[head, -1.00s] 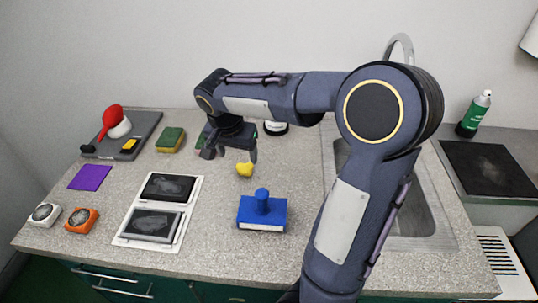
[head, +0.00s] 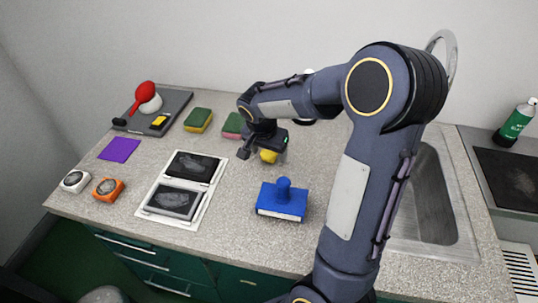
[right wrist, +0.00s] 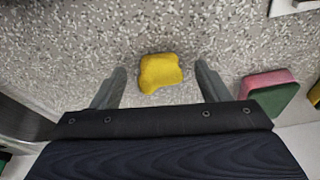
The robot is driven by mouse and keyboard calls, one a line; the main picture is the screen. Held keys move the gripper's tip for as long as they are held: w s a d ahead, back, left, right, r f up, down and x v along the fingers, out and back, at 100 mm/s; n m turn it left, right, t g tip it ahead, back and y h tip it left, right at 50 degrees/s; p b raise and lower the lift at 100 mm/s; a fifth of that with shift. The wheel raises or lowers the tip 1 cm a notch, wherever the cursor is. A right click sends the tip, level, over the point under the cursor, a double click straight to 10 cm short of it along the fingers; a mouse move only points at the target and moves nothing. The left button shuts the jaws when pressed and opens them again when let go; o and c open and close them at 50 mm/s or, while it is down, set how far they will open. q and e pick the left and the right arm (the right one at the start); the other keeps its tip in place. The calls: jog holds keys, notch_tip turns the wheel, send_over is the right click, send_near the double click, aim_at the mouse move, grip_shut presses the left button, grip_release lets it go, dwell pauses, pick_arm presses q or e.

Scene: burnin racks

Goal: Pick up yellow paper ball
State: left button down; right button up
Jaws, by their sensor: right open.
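The yellow paper ball (head: 268,156) lies on the speckled grey counter, partly hidden by my right gripper in the head view. In the right wrist view the crumpled yellow paper ball (right wrist: 160,72) shows between and slightly beyond the two fingertips, with a gap on each side. My right gripper (head: 263,155) points down over the ball, and its fingers (right wrist: 159,88) are open and hold nothing. My left gripper is not in view.
A blue stamp-like block (head: 283,203) stands just in front of the ball. A pink and green sponge (head: 233,125) lies close by at the left. A white-framed pair of dark panels (head: 183,187) lies further left. The sink (head: 430,215) is at the right.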

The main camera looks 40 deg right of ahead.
aim_at(268, 151)
jog(key=c, duration=1.1)
jog(key=shift+o, duration=0.2)
jog(key=shift+r, duration=0.15)
jog(key=shift+r, duration=0.3)
notch_tip(268, 151, up, 2)
jog(key=shift+r, duration=0.1)
jog(key=s+r, duration=0.1)
jog(key=r, duration=0.1)
jog(key=s+a+r, duration=0.1)
jog(key=s+r, duration=0.1)
jog(key=s+a+r, duration=0.1)
jog(key=shift+s+r, duration=0.15)
jog(key=shift+r, duration=0.25)
jog(key=shift+s+a+r+b, duration=0.2)
jog(key=shift+s+a+r, duration=0.5)
jog(key=shift+s, duration=0.7)
jog(key=shift+s+a+r+b, duration=0.15)
jog(key=shift+s+a+r, duration=0.55)
jog(key=shift+s, duration=0.7)
jog(key=shift+s+a+r+b, duration=0.2)
jog(key=shift+s+a+r, duration=0.45)
jog(key=shift+s, duration=0.75)
